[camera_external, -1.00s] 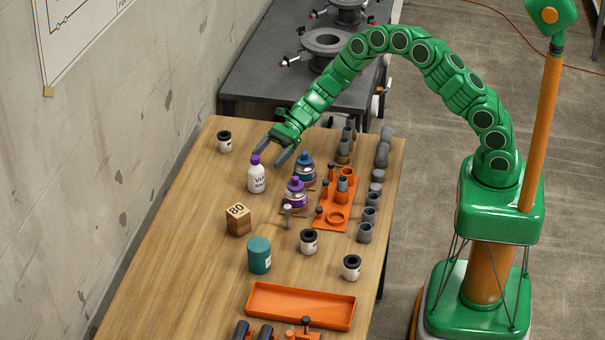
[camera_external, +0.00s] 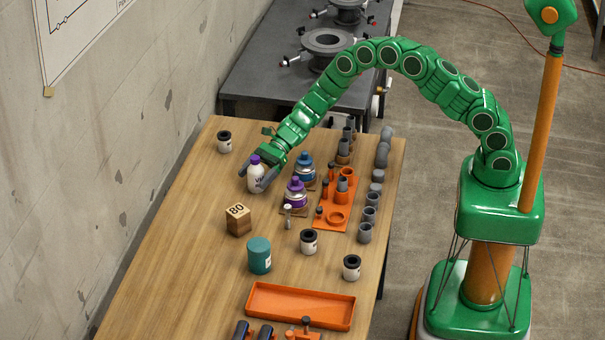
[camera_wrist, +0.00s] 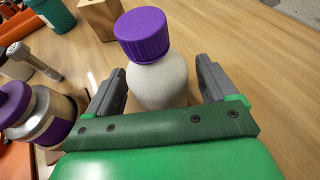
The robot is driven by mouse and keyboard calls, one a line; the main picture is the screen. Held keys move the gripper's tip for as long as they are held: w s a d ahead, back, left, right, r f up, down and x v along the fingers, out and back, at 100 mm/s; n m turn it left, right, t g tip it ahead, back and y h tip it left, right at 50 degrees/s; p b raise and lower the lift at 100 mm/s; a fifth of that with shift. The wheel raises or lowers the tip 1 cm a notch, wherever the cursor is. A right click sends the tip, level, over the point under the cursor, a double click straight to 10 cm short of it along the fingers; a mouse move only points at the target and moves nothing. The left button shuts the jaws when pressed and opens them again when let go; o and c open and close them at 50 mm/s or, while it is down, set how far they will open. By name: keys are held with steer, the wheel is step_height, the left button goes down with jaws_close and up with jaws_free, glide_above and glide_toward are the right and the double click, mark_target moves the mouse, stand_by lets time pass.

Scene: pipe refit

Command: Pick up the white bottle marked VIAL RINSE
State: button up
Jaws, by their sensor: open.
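The white bottle (camera_external: 255,178) with a purple cap stands upright on the wooden table in the external view. It also shows in the wrist view (camera_wrist: 160,82), where its label is not visible. My gripper (camera_external: 257,181) is low over the table with its fingers around the bottle. In the wrist view my gripper (camera_wrist: 158,88) is open, with one grey finger on each side of the bottle. A gap shows between the bottle and the right finger; the left finger is closer to it.
A purple-capped metal can (camera_external: 295,193) and a blue can (camera_external: 304,168) stand just right of the bottle. A wooden block marked 80 (camera_external: 238,220), a teal canister (camera_external: 259,255) and an orange tray (camera_external: 300,306) are nearer the front.

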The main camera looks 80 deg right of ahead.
steer(key=c, duration=1.2)
